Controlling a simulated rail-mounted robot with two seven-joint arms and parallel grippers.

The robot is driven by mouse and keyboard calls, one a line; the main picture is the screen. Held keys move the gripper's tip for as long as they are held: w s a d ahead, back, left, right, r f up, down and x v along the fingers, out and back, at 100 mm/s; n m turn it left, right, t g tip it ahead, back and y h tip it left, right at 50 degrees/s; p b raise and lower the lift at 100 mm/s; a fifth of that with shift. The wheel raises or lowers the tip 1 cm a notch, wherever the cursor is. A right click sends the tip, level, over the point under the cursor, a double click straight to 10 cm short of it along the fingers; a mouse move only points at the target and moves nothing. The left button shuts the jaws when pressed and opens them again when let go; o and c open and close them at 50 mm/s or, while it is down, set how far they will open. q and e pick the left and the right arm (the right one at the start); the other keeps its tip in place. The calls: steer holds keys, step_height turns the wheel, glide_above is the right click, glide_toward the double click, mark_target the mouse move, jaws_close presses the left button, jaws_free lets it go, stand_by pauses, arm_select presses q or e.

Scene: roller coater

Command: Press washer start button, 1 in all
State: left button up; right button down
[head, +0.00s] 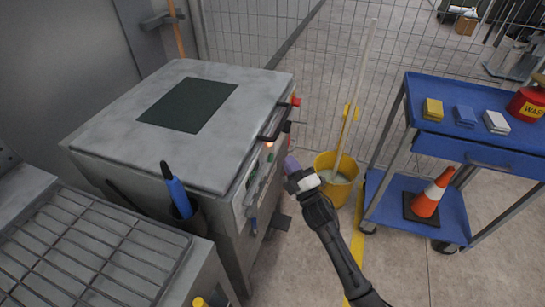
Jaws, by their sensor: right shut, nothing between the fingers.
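The washer is a grey metal cabinet (120,150) with a dark panel in its lid. Its control side faces right. It carries an orange-lit spot (269,145), a small green spot (271,157) just below it, and a red knob (295,101) near the far corner. I cannot tell for sure which is the start button. My right gripper (291,164) is shut and empty, a short way to the right of the green spot. It looks apart from the panel, though the depth is hard to judge. My left gripper is not in view.
A black handle (273,126) sticks out from the washer's lid edge. A yellow mop bucket (336,190) stands behind my right gripper. A blue cart (480,150) with sponges and a cone is at right. A wire rack (80,260) is at lower left.

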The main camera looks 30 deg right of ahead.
steer(key=shift+s+d+p, duration=0.3)
steer(key=shift+s+d, duration=0.3)
steer(key=shift+s, duration=0.2)
steer(key=shift+s+d+p, duration=0.3)
steer(key=shift+s+d, duration=0.25)
steer(key=shift+s, duration=0.2)
